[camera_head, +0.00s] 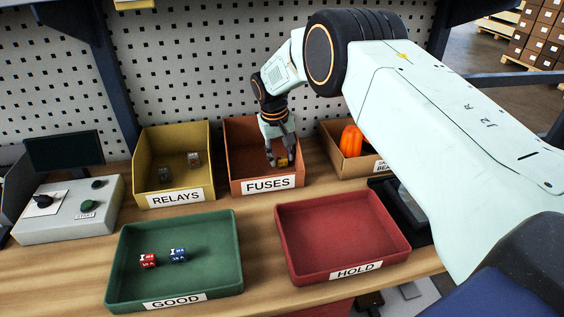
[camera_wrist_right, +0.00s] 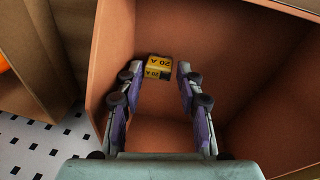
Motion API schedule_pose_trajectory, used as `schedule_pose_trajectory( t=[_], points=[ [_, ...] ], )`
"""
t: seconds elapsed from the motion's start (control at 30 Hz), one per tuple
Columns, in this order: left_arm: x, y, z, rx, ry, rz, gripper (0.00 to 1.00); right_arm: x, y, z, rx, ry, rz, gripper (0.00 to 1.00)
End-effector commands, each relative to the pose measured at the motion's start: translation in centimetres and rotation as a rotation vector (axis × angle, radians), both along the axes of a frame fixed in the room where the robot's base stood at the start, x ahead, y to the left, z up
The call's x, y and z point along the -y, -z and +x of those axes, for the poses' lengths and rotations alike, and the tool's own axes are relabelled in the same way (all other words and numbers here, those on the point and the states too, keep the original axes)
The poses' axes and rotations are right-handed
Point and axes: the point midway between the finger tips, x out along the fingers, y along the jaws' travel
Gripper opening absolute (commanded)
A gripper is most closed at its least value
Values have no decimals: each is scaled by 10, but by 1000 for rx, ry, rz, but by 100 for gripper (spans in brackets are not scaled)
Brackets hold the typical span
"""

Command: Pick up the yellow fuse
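The yellow fuse (camera_wrist_right: 159,67), marked 20 A, lies on the floor of the orange-brown FUSES bin (camera_head: 244,133). It also shows in the head view (camera_head: 282,162), partly covered by the fingers. My right gripper (camera_head: 281,150) reaches down into this bin from above. In the right wrist view its two fingers (camera_wrist_right: 155,73) are apart, with the fuse between and just beyond their tips. Nothing is held between the fingers. The left gripper is not in view.
The RELAYS bin (camera_head: 143,160) holds two small relays. A bin with orange items (camera_head: 351,140) stands right. The green GOOD tray (camera_head: 175,233) holds a red and a blue fuse. The red HOLD tray (camera_head: 335,225) is empty. Bin walls surround my right gripper.

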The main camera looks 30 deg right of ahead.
Motion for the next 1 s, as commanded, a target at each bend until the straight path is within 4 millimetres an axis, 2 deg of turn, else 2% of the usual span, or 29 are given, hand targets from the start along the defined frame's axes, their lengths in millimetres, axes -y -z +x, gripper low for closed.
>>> schedule_pose_trajectory(
  t=[0.13, 0.4, 0.73, 1.0],
  points=[
    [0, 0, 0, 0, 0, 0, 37, 3, 15, 2, 1, 0, 0, 37],
    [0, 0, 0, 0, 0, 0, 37, 4, 17, 4, 1, 1, 1, 37],
    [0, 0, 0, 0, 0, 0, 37, 4, 18, 4, 0, 1, 0, 10],
    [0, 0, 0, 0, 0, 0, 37, 4, 17, 3, 0, 1, 0, 10]
  ],
)
